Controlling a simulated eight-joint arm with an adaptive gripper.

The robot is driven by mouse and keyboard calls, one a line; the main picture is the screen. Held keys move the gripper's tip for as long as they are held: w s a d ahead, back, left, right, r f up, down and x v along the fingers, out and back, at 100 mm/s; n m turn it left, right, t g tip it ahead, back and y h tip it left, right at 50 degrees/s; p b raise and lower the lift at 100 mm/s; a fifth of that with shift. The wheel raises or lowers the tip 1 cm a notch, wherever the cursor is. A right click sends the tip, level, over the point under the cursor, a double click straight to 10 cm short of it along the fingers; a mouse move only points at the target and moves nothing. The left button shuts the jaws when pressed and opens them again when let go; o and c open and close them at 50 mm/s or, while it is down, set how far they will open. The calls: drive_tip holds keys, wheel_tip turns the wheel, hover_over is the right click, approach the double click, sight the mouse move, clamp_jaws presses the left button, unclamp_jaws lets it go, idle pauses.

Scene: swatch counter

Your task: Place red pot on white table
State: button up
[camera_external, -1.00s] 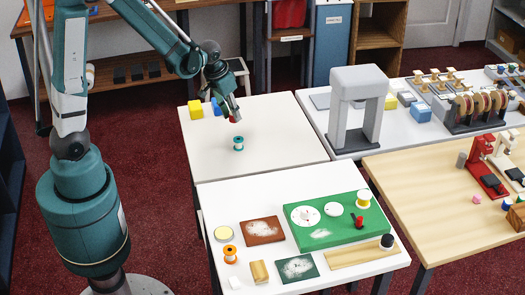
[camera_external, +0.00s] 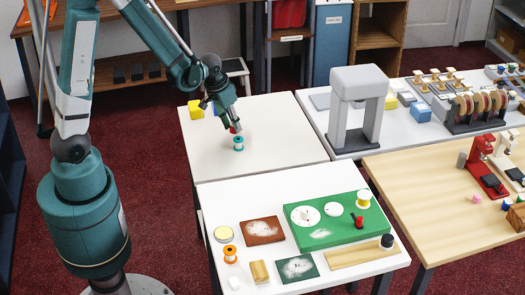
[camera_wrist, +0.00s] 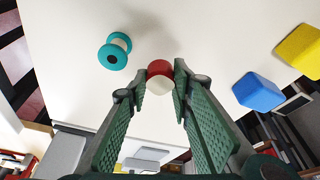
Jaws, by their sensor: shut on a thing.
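The red pot shows in the wrist view as a small round piece with a red part and a white part (camera_wrist: 159,75), between my fingertips. In the external view only a bit of its red (camera_external: 234,129) shows under my gripper (camera_external: 232,124). My gripper (camera_wrist: 160,84) is shut on the pot. The pot is over the far white table (camera_external: 285,150), close to its top; whether it touches the surface I cannot tell. A second white table (camera_external: 220,205) stands nearer the camera.
A teal spool (camera_external: 238,144) stands close to the pot, also visible in the wrist view (camera_wrist: 114,52). A yellow block (camera_external: 196,109) and a blue block (camera_wrist: 258,92) lie toward the table's back left. The table's right part is clear. A grey arch (camera_external: 358,105) stands on the counter beside it.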

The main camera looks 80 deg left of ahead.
drive_tip(key=shift+f, duration=1.4)
drive_tip(key=shift+f+b, duration=0.15)
drive_tip(key=shift+b, duration=0.25)
drive_tip(key=o, duration=0.9)
drive_tip(key=shift+o, duration=0.2)
drive_tip(key=p+v, duration=0.2)
drive_tip(key=v, duration=1)
drive_tip(key=shift+p, duration=0.35)
